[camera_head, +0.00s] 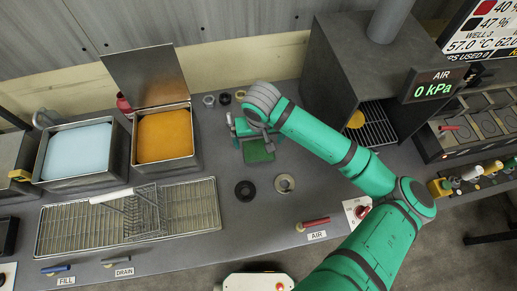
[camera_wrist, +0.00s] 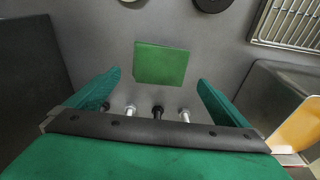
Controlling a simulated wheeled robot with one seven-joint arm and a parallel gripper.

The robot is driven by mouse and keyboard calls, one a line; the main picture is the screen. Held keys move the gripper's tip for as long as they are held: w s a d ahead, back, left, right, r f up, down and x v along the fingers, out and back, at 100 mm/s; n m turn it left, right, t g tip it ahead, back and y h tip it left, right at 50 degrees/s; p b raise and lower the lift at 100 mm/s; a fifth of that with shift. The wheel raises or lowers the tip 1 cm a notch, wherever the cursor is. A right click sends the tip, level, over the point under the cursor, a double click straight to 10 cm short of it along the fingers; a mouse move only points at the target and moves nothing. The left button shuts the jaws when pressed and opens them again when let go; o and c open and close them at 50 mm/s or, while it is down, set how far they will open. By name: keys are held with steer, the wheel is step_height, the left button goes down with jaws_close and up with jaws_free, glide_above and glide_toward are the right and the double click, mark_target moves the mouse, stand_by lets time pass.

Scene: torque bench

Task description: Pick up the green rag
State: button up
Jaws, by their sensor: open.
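The green rag (camera_head: 259,151) lies flat on the grey bench top, a small square just in front of my gripper in the head view. In the wrist view the rag (camera_wrist: 161,64) lies ahead of and between the two green fingers, apart from both. My gripper (camera_wrist: 158,80) is open and empty, pointing down over the bench. In the head view my gripper (camera_head: 252,131) is at the rag's back edge, partly hidden by my wrist. Several small bolt-like pegs (camera_wrist: 157,111) show between the fingers, behind the rag.
A dark ring (camera_head: 245,191) and a pale ring (camera_head: 284,183) lie in front of the rag. A wire rack (camera_head: 190,207) and the orange-filled tank (camera_head: 165,135) stand to the left. A grey box-shaped hood (camera_head: 345,75) stands to the right.

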mark_target(259, 148)
steer(key=shift+w+d+f, duration=0.1)
steer(key=shift+w+f, duration=0.1)
steer(key=shift+f, duration=1.2)
steer(key=shift+w+d+f, duration=0.1)
steer(key=shift+w+f, duration=0.05)
steer(key=shift+f, duration=1.25)
steer(key=c, duration=0.9)
